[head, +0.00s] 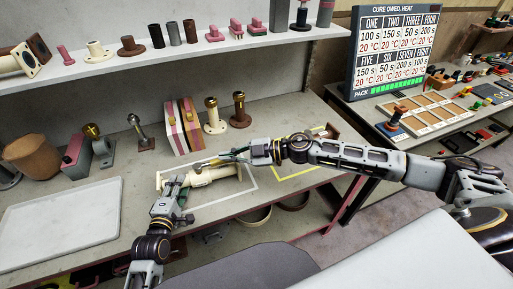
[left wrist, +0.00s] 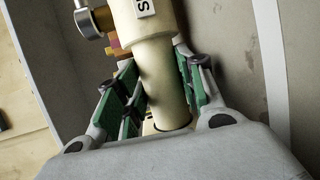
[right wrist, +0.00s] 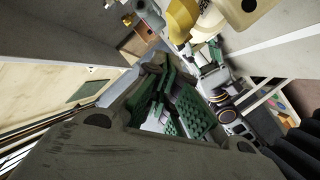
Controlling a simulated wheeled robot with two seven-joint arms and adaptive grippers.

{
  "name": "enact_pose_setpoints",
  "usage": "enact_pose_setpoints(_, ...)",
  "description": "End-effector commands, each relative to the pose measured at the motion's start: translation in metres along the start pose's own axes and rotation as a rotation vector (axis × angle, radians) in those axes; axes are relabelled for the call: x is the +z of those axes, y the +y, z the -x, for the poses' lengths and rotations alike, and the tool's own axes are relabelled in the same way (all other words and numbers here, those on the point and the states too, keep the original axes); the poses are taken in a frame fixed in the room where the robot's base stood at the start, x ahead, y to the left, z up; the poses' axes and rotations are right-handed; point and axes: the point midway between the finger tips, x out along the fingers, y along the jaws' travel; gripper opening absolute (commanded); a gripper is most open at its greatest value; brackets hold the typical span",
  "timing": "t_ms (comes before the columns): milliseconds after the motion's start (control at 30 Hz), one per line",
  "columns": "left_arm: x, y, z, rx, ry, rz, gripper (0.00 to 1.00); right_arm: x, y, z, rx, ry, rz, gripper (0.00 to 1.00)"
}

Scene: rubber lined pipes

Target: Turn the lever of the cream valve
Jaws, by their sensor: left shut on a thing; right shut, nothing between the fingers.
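The cream valve (head: 215,174) lies on its side inside a white outlined rectangle on the bench. Its pale tubular body also fills the middle of the left wrist view (left wrist: 155,65), with a label marked S. My left gripper (head: 180,183) is shut on the near-left end of the valve body, with green pads on both sides. A grey metal ring part (left wrist: 90,20) and an orange-brown part sit beside the body; I cannot tell which part is the lever. My right gripper (head: 226,157) is shut and empty, just above the valve's far side. Contact with the valve is unclear.
A white tray (head: 62,226) lies at the left of the bench. A pink and cream striped box (head: 182,126) and two brass-topped fittings (head: 214,115) stand behind the valve. A yellow outlined area (head: 295,170) is to its right. A shelf (head: 150,56) with several pipe parts runs above.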

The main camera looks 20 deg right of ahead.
Motion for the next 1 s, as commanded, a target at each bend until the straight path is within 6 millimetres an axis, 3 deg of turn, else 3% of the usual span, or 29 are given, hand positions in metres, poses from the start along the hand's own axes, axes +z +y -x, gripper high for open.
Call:
enact_pose_setpoints(267, 0.000, 0.001, 0.000, 0.003, 0.000, 0.000, 0.00, -0.022, 0.001, 0.009, 0.000, -0.001, 0.002, 0.00)
enact_pose_setpoints(1000, 0.000, 0.001, 0.000, 0.002, 0.000, 0.000, 0.00, -0.012, 0.011, 0.063, -0.001, -0.002, -0.001, 0.00)
